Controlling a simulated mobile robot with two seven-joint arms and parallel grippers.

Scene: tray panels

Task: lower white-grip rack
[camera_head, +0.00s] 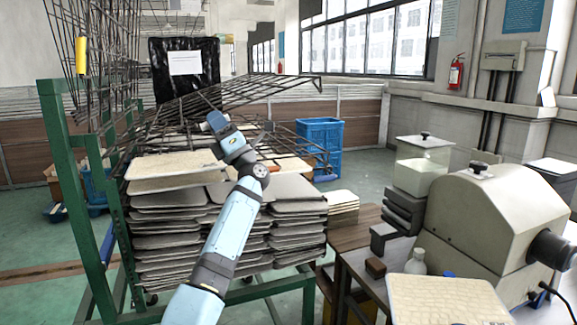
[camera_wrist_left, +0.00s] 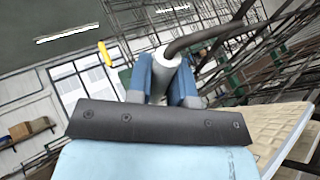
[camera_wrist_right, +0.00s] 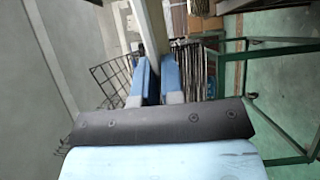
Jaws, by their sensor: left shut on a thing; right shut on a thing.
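My left gripper (camera_head: 217,122) is over the tray stacks in the head view, at the near side of a dark wire rack (camera_head: 262,90) that lies tilted above them. In the left wrist view its blue fingers (camera_wrist_left: 167,85) are shut on the white grip (camera_wrist_left: 168,56), a short cylinder joined to a dark bent bar (camera_wrist_left: 212,34). In the right wrist view my right gripper (camera_wrist_right: 159,92) is shut on a pale straight bar (camera_wrist_right: 150,28). I cannot tell what that bar belongs to. I cannot make out the right gripper in the head view.
Stacks of pale trays (camera_head: 165,215) fill a green frame (camera_head: 72,190). An upright wire rack with a yellow grip (camera_head: 80,55) stands at left. A blue crate (camera_head: 320,135) is behind. A bench with a beige machine (camera_head: 485,225) stands at right.

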